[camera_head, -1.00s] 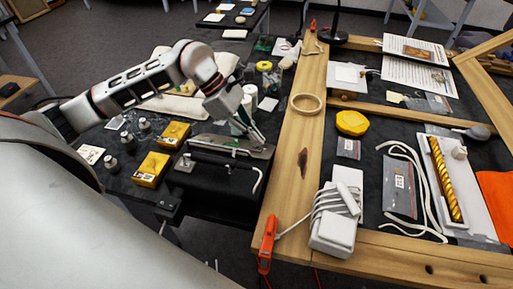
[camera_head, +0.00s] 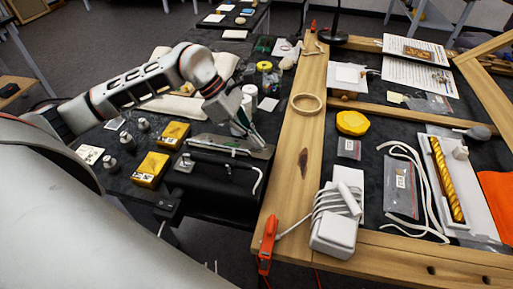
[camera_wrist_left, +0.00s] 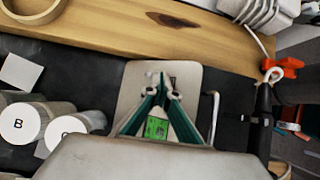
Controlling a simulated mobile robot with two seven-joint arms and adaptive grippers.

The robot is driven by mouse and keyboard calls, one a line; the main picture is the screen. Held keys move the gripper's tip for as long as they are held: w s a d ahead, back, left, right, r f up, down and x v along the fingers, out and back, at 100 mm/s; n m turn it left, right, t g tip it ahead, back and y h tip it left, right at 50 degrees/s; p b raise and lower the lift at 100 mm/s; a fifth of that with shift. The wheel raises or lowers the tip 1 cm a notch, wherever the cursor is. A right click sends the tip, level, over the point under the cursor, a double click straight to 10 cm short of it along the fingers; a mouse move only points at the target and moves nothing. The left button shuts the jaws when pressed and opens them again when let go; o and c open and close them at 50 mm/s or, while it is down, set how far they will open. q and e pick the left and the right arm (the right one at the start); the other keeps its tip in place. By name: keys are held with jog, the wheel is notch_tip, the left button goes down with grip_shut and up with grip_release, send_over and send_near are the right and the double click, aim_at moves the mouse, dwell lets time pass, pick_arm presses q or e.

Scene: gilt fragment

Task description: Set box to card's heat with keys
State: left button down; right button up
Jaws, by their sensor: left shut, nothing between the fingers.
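The black box (camera_head: 232,178) with a grey metal top plate stands left of the wooden frame. In the left wrist view its pale plate (camera_wrist_left: 190,78) lies under my fingers, with a small lit green display (camera_wrist_left: 157,128) partly hidden between them. My left gripper (camera_head: 259,143) is shut and empty, pointing down at the plate's right part; it also shows in the left wrist view (camera_wrist_left: 165,82). I cannot tell whether the tips touch the plate. The keys are not clear to see. Several white cards lie about; I cannot tell which carries the heat. My right gripper is not in view.
Yellow boxes (camera_head: 151,169) and small metal weights stand left of the black box. White-lidded jars (camera_wrist_left: 20,122) stand close beside it.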

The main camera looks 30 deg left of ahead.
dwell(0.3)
pick_arm(q)
jog(key=shift+w+a+r+p, duration=0.1)
jog(key=shift+w+r+p, duration=0.35)
jog(key=shift+r, duration=0.3)
jog(key=shift+s+f, duration=0.1)
jog(key=shift+f, duration=0.1)
jog(key=shift+s+f+b, duration=0.15)
jog(key=shift+f+b, duration=0.05)
jog(key=shift+b, duration=0.25)
jog(key=shift+s+f+b, duration=0.25)
jog(key=shift+f+b, duration=0.05)
jog(key=shift+f, duration=0.1)
dwell(0.7)
jog(key=shift+r, duration=0.1)
jog(key=shift+w+r+p, duration=0.4)
jog(key=shift+w+r, duration=0.1)
jog(key=shift+r, duration=0.2)
